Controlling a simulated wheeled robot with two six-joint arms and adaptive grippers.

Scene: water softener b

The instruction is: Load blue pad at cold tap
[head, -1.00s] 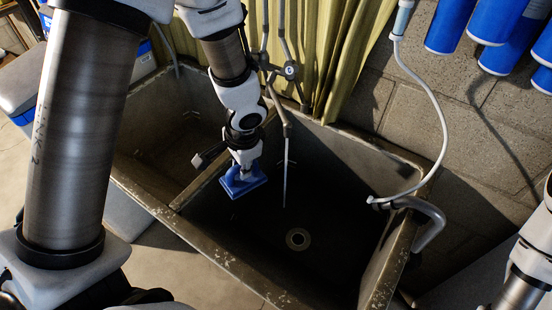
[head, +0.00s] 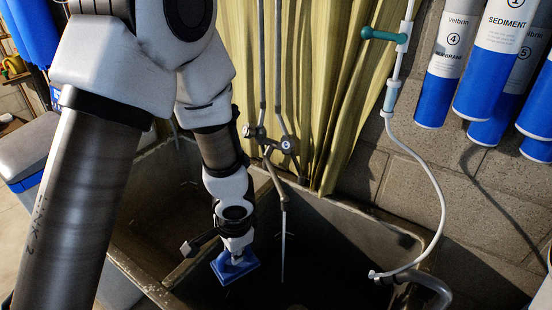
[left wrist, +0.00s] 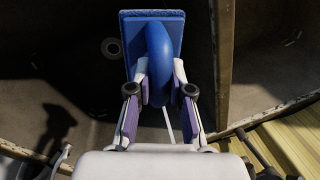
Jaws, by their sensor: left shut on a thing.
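My left gripper (head: 237,250) is shut on the blue pad (head: 236,270) and holds it low over the sink, near the divider. In the left wrist view, the fingers (left wrist: 157,78) close on the pad's rounded blue handle (left wrist: 157,60), and the flat pad (left wrist: 173,22) lies beyond them. The cold tap (head: 288,145), a dark knob with a pale round mark, stands on the pipes above and right of the pad. A thin spout or stream (head: 283,240) hangs below the taps, right of the pad and apart from it. My right gripper is out of view.
A second dark knob (head: 254,131) is left of the cold tap. The stone sink (head: 345,245) has two basins. A yellow-green curtain (head: 330,100) hangs behind. A white hose (head: 437,180) and blue-white filter cartridges (head: 497,60) are at the right.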

